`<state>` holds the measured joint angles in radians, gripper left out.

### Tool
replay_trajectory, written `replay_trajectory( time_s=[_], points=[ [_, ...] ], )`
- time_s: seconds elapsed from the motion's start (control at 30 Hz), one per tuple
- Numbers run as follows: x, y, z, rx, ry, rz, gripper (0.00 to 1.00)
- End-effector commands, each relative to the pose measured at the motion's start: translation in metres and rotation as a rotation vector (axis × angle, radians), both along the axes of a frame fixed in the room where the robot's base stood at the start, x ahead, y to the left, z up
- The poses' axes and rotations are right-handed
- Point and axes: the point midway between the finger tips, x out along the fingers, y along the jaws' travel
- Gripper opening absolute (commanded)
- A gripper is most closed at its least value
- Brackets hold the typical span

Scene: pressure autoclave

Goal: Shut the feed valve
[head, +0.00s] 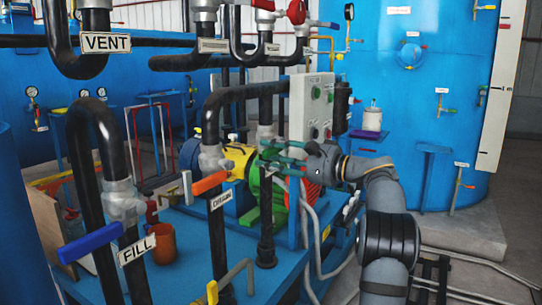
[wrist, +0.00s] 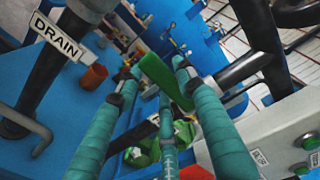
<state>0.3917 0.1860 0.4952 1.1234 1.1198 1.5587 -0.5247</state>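My gripper (head: 277,155) has teal fingers and reaches left over the blue skid, beside a grey pipe fitting. In the wrist view my gripper (wrist: 155,72) has its fingers spread apart. A green lever handle (wrist: 165,82) shows between the fingertips, with a finger on either side; I cannot tell whether any finger touches it. No label reading "feed" can be read, so I cannot confirm that this lever belongs to the feed valve. The lever is hidden behind my fingers in the head view.
An orange lever (head: 210,183) sits by the DRAIN label (head: 221,200). A blue lever (head: 90,243) is beside the FILL label (head: 137,250). Black pipes (head: 217,245) rise around my gripper. A grey control box (head: 312,105) stands close behind, and an orange cup (head: 162,243) sits on the skid.

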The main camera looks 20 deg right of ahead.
Motion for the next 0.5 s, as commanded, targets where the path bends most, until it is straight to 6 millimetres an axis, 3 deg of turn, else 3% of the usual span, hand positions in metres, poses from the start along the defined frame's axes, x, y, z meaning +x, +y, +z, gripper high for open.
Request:
replay_trajectory(
  time_s=[0.13, 0.5],
  points=[
    [-0.0002, 0.0001, 0.0009, 0.002, -0.001, 0.0, 0.48],
    [-0.0046, -0.0046, 0.0022, 0.004, -0.002, -0.002, 0.48]
  ],
)
